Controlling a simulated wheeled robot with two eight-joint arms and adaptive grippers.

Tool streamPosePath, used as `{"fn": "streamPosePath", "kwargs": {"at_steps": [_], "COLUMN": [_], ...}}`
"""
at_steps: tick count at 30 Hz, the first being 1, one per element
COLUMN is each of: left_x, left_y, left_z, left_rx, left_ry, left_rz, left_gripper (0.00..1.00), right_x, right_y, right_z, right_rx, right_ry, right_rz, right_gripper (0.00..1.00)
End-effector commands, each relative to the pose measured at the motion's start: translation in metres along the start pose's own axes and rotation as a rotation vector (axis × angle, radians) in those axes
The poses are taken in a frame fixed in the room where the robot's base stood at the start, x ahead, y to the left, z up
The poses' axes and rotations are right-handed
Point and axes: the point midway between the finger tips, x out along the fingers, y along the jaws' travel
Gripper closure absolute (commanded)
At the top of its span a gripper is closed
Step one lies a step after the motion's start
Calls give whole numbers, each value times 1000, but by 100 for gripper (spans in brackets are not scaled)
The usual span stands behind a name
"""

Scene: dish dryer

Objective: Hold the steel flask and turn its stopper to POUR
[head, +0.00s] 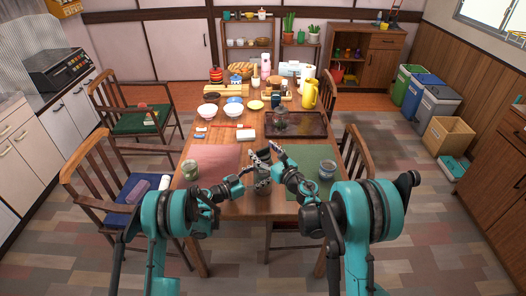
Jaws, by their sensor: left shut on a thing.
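The steel flask (264,171) stands near the front middle of the wooden table, between the pink mat and the green mat. It is small and mostly hidden by my two grippers. My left gripper (258,184) comes in from the left and is shut on the flask's body, low down. My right gripper (270,153) comes in from the right and is at the flask's top, where the stopper would be. The stopper and any POUR mark cannot be made out. Whether the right fingers are closed on the stopper cannot be told.
Behind are a dark tray (310,124), a yellow jug (309,95) and several bowls. Chairs stand at both sides.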

Motion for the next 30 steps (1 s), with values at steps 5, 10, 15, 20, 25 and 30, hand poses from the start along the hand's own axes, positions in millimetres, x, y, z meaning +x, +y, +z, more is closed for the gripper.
{"fn": "streamPosePath", "kwargs": {"at_steps": [5, 10, 15, 20, 25, 30], "left_x": [0, 0, 0, 0, 0, 0], "left_y": [1, 0, 0, 0, 0, 0], "left_z": [0, 0, 0, 0, 0, 0], "left_rx": [-1, -1, -1, -1, -1, -1], "left_ry": [0, 0, 0, 0, 0, 0], "left_rz": [1, 1, 1, 1, 1, 0], "left_gripper": [95, 95, 95, 95, 95, 95], "right_x": [0, -4, -29, -66, -98, -116], "right_y": [0, 0, -1, 0, -1, 0], "right_z": [0, 0, 0, 0, 0, 0], "right_rx": [0, 0, 0, 0, 0, 0], "right_ry": [0, 0, 0, 0, 0, 0], "right_rz": [0, 0, -2, -3, -2, -1], "right_gripper": [29, 29, 29, 29, 29, 29]}}
